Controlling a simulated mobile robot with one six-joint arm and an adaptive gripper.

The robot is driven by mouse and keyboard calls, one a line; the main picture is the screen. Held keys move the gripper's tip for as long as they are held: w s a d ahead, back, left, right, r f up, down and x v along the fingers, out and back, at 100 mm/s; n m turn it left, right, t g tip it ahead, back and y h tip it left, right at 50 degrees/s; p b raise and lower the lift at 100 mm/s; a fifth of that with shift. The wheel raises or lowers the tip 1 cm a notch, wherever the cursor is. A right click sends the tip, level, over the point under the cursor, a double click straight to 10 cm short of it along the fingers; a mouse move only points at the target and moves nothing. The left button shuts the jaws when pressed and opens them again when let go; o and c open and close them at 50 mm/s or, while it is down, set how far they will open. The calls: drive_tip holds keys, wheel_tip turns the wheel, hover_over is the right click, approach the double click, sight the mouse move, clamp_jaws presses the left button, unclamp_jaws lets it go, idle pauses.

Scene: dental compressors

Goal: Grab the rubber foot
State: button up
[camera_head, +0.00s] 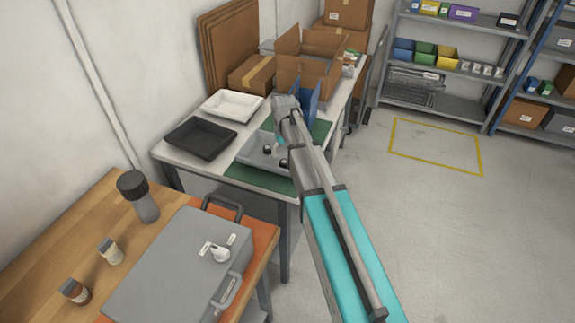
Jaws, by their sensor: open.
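My gripper (276,152) is small in the view, at the end of my arm, which reaches over the white table at the back. It hangs low over a grey tray (254,151) and is open. Small dark shapes show at the gripper's end, over the tray. I cannot tell whether they are my fingertips or small parts in the tray. No rubber foot can be made out for certain; my arm and wrist hide part of the tray.
A black tray (201,138) and a white tray (232,105) stand left of the grey tray. A blue bin (304,103) and an open cardboard box (309,66) stand behind. A grey case (182,272) lies on the near wooden table (70,236). The floor at right is clear.

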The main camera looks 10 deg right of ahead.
sight(284, 162)
drive_tip(key=shift+f, duration=0.1)
drive_tip(key=shift+w+a+f+b, duration=0.1)
drive_tip(key=shift+w+f+b, duration=0.05)
drive_tip(key=shift+f+b, duration=2.45)
drive_tip(key=shift+r, duration=0.1)
drive_tip(key=c, duration=1)
